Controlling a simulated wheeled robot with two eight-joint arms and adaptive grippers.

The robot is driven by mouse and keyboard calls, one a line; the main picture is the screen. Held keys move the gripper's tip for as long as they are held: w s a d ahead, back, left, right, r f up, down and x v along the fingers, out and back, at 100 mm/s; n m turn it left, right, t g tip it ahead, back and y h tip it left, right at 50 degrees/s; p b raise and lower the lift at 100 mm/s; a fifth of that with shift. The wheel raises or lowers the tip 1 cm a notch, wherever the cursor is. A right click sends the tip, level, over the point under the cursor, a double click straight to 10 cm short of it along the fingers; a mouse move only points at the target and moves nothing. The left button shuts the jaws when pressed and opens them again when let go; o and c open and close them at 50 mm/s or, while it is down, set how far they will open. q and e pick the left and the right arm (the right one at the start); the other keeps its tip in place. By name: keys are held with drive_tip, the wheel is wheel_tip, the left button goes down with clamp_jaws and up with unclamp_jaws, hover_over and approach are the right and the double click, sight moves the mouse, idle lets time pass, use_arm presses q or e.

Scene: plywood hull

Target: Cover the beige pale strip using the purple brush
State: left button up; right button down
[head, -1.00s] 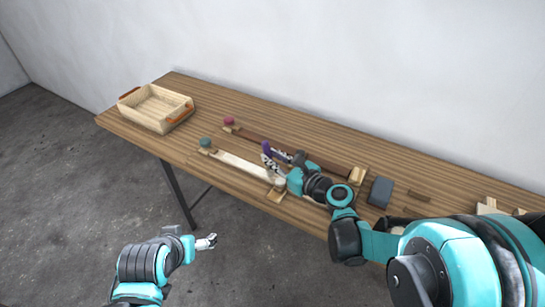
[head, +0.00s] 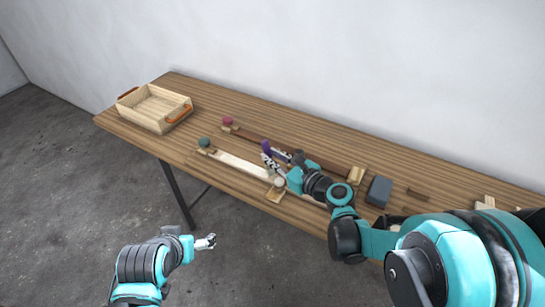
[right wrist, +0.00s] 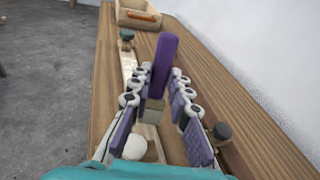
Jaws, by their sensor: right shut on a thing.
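The purple brush (right wrist: 163,60) stands up between the fingers of my right gripper (right wrist: 157,92), which is shut on it. In the head view the brush's purple end (head: 266,146) sticks up beside my right gripper (head: 277,163). The beige pale strip (head: 240,164) lies along the table's front side, running left from under this gripper; it also shows in the right wrist view (right wrist: 128,64). My gripper hides part of the strip's right end, and whether the brush touches it is unclear. My left gripper (head: 206,242) hangs off the table's front, its jaw state unclear.
A teal knob (head: 204,142) sits at the strip's left end and a whitish ball (head: 279,183) near its right. A dark brown strip (head: 325,164) with a pink knob (head: 227,121) lies behind. A wooden crate (head: 155,107) stands far left, a grey block (head: 379,191) right.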

drive_tip(key=shift+f, duration=0.55)
drive_tip(key=shift+w+a, duration=0.1)
drive_tip(key=shift+w+a, duration=0.55)
drive_tip(key=shift+a, duration=0.3)
drive_tip(key=shift+w+a, duration=0.65)
drive_tip(key=shift+a, duration=0.3)
drive_tip(key=shift+a, duration=0.15)
drive_tip(key=shift+w+a, duration=0.6)
drive_tip(key=shift+a, duration=0.2)
drive_tip(key=shift+a, duration=0.1)
drive_tip(key=shift+w+a, duration=0.65)
drive_tip(key=shift+a, duration=0.15)
